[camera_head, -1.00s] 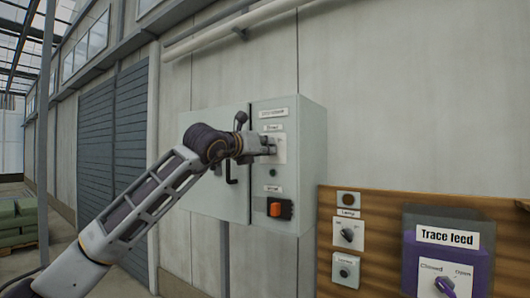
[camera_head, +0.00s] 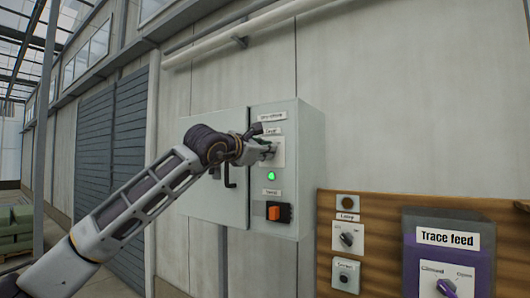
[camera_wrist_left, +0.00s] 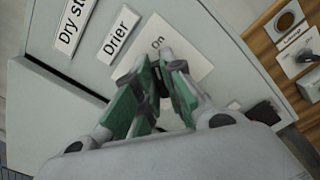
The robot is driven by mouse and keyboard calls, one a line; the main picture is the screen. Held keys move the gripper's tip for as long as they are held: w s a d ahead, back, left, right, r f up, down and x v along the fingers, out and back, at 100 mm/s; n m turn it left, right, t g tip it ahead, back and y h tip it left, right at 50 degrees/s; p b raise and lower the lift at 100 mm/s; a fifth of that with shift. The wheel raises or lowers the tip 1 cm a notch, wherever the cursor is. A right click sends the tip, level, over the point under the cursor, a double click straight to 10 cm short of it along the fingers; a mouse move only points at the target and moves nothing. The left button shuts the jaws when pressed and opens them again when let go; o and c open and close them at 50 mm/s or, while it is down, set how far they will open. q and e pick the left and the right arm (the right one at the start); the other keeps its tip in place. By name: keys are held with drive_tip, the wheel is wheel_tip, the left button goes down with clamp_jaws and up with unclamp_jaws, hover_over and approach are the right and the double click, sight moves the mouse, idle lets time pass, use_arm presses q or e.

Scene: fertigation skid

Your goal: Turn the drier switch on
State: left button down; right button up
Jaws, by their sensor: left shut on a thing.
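The drier switch has a white plate (camera_head: 279,154) on the front of a pale grey cabinet (camera_head: 313,165). The plate (camera_wrist_left: 180,48) shows "On" in the left wrist view, beside a "Drier" label (camera_wrist_left: 119,35). My left gripper (camera_head: 268,149) is at this plate, its green-padded fingers (camera_wrist_left: 160,72) closed around the small dark knob (camera_wrist_left: 159,86). The knob is mostly hidden by the fingers, so its exact pointing is hard to tell. A green lamp (camera_head: 271,176) below the switch is lit. My right gripper is not in view.
An orange switch (camera_head: 274,213) in a dark housing sits lower on the cabinet. A wooden board (camera_head: 382,204) at right carries a lamp knob (camera_head: 347,239) and a purple-and-grey "Trace feed" box (camera_head: 447,237). The cabinet's left door (camera_head: 215,195) has a dark handle.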

use_arm(q)
drive_tip(key=shift+m, duration=1.1)
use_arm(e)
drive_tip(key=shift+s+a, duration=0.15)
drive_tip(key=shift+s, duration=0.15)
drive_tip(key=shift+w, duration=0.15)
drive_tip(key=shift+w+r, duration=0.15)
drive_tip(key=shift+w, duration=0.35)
use_arm(q)
drive_tip(key=c, duration=1.5)
unclamp_jaws()
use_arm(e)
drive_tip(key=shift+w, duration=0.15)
use_arm(q)
drive_tip(key=shift+v, duration=6)
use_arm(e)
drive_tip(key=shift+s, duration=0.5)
